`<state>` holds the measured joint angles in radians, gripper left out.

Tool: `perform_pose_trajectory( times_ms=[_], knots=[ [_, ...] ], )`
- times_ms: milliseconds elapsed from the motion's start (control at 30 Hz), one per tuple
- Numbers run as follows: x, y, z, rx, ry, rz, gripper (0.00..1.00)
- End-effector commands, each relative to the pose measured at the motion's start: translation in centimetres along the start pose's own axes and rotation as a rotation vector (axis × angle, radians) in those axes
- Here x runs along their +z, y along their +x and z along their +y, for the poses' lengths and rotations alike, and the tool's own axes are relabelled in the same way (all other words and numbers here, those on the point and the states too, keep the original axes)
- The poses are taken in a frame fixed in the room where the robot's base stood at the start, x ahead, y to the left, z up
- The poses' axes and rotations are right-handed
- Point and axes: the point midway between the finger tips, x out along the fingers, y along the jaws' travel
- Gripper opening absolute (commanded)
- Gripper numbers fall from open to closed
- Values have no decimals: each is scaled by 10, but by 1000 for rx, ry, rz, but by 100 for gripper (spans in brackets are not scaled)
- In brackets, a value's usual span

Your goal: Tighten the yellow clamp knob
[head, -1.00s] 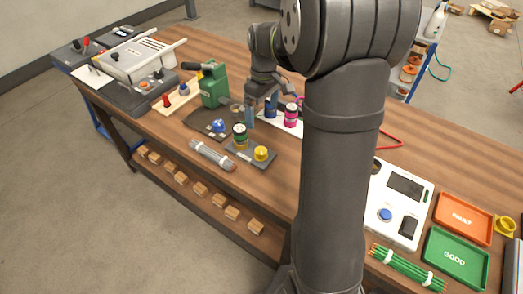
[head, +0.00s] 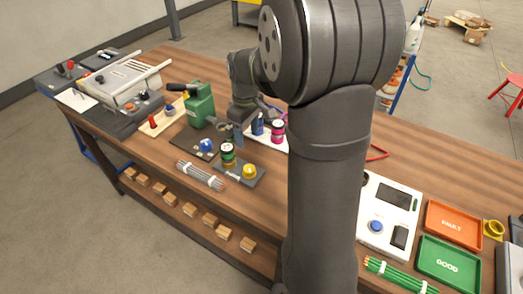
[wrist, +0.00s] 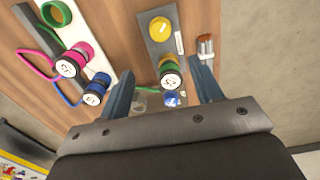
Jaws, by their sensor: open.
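The yellow clamp knob (head: 249,171) sits on the right end of a small grey plate (head: 262,181). It also shows near the top of the wrist view (wrist: 159,26), beyond the fingertips. A green-and-black cylinder with a white top (head: 228,154) stands on the same plate, left of the knob. My gripper (head: 238,133) is open, behind this cylinder and away from the knob. In the wrist view, the cylinder's white top (wrist: 171,80) appears between my open fingers (wrist: 163,84). I cannot tell whether the fingers are around it or only above it.
A blue cylinder (head: 257,125) and a pink one (head: 277,131) stand close to the right of my gripper. A green toggle press (head: 200,104) and a blue knob (head: 206,145) are further left.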

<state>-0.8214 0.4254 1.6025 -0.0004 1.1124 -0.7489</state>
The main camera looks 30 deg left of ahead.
Motion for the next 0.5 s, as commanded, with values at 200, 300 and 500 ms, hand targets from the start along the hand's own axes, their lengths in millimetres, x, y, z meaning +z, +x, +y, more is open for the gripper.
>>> perform_pose_trajectory(
  times_ms=[200, 300, 500],
  knots=[
    [1, 48, -1, -5, 0, -4, 59],
    [1, 70, -1, -4, 0, -4, 59],
    [1, 113, -1, -5, 0, -3, 59]
  ],
)
